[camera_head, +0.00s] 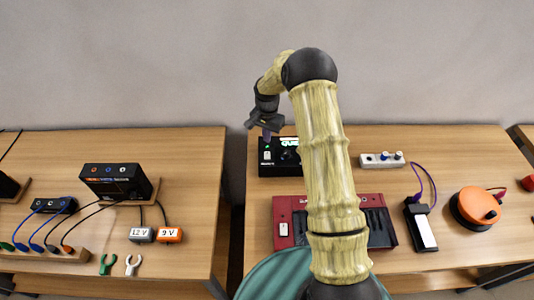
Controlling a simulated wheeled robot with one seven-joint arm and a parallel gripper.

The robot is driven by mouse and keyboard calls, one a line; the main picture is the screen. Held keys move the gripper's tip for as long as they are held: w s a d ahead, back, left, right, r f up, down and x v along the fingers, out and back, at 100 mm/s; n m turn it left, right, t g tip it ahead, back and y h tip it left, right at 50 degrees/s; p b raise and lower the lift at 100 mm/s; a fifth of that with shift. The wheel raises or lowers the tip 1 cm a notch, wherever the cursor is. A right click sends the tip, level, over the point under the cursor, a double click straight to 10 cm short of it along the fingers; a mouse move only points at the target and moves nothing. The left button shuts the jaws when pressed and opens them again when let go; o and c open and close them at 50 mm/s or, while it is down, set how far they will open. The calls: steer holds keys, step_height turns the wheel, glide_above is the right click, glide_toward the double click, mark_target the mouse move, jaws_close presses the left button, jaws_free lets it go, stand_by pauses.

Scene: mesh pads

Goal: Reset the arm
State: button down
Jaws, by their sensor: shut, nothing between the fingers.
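My gripper (266,132) hangs at the end of my bent arm, near the left edge of the right table (460,153). It is shut and empty, with its fingers pointing down. In the picture it overlaps the upper left corner of a black device (267,169) on that table. My arm (326,150) rises through the middle of the view and hides part of the black device and of a red keyboard-like box (284,237).
The right table also holds a grey control strip (383,160), a black-and-white device (421,228) with a purple cable, and an orange reel (477,208). The left table (185,149) carries a black box (117,182), cables and small labelled blocks (169,235). A gap separates the tables.

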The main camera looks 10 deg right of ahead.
steer(key=shift+r, duration=0.15)
stand_by(0.4)
steer(key=s+r+n+t, duration=0.1)
steer(key=s+r+n, duration=0.1)
steer(key=s+r, duration=0.3)
steer(key=s+r+n, duration=0.3)
steer(key=s+r, duration=0.3)
steer(key=s, duration=0.8)
steer(key=s+r+n+t, duration=0.1)
steer(key=s+r+n, duration=0.2)
steer(key=s, duration=0.7)
step_height(320, 180, up, 3)
steer(key=shift+s+f+t, duration=0.1)
steer(key=shift+s+t, duration=0.05)
steer(key=shift+t, duration=0.15)
